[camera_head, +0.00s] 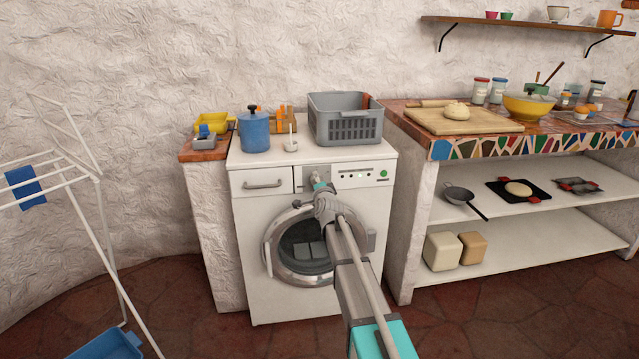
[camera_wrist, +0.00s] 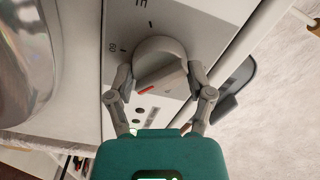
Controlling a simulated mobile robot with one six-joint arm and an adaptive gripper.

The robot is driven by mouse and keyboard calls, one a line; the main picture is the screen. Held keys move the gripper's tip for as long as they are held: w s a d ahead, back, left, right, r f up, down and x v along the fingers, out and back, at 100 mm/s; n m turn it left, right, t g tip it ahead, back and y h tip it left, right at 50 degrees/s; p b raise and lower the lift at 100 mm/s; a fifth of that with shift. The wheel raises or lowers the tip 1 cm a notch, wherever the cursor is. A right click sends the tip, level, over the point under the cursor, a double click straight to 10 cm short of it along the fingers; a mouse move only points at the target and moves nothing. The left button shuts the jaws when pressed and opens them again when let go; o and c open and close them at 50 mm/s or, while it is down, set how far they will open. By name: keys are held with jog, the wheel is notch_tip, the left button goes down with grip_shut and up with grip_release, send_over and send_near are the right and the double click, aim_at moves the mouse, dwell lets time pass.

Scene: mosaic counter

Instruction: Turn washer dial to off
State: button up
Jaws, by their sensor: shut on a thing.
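The washer (camera_head: 255,215) is a white front-loader against the wall, its round glass door shut. Its grey dial (camera_wrist: 163,60) fills the middle of the wrist view and has a red mark on one edge. Printed marks sit on the panel around it. My gripper (camera_wrist: 160,78) has a finger on either side of the dial and is shut on it. In the head view my gripper (camera_head: 319,184) is at the control panel, and my arm hides part of the panel and door.
A blue canister (camera_head: 253,132) and a grey basket (camera_head: 345,120) stand on the washer. A white drying rack (camera_head: 85,200) is at the left. A mosaic-edged counter (camera_head: 470,148) with shelves is close on the right. The floor before the washer's left side is clear.

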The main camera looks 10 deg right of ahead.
jog(key=n, duration=0.6)
jog(key=shift+w+a+r, duration=0.1)
jog(key=shift+w, duration=0.05)
jog(key=n, duration=0.6)
jog(key=shift+n, duration=0.4)
jog(key=n, duration=0.6)
jog(key=shift+a, duration=0.1)
jog(key=n, duration=0.7)
jog(key=o, duration=1.1)
jog(key=shift+s, duration=0.25)
